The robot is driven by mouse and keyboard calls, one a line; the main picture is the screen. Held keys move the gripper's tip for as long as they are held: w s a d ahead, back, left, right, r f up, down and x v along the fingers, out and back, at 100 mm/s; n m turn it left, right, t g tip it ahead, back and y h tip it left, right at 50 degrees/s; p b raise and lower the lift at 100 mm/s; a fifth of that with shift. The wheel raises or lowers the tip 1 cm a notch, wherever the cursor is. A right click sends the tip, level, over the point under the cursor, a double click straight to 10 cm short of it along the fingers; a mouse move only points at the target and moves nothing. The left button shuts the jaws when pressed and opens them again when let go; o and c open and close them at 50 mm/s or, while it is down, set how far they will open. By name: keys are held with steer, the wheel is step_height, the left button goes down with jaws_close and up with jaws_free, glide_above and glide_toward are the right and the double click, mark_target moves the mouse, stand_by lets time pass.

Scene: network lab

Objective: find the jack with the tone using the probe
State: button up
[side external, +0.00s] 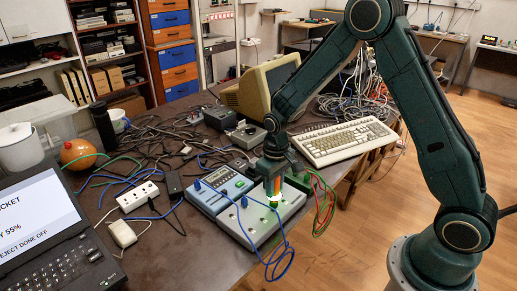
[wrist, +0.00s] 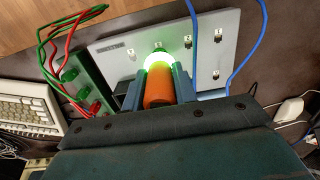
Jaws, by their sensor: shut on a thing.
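My gripper (side external: 273,178) is shut on an orange probe (wrist: 158,92), which points down at the grey jack panel (side external: 243,235). The probe's tip glows bright green (wrist: 158,62) in the wrist view and also lights the panel in the side view. The panel (wrist: 236,50) carries several small jacks, one of them (wrist: 188,41) just right of the glow. The tip is at or just above the panel near one jack; whether it touches is unclear. A blue toner unit (side external: 222,187) with a small display adjoins the panel. Blue leads (side external: 277,250) run from the panel.
A green block (wrist: 78,72) with red and green leads lies beside the panel. A beige keyboard (side external: 348,141) lies behind it. A white power strip (side external: 138,196), tangled black cables and a laptop (side external: 45,225) fill the left. The table's front edge is close to the panel.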

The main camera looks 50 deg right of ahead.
steer(key=shift+r, duration=0.1)
stand_by(0.7)
steer(key=shift+r, duration=1.7)
steer(key=d, duration=0.5)
steer(key=shift+f, duration=0.1)
steer(key=shift+f, duration=0.2)
steer(key=shift+f, duration=1.45)
steer(key=shift+r, duration=0.15)
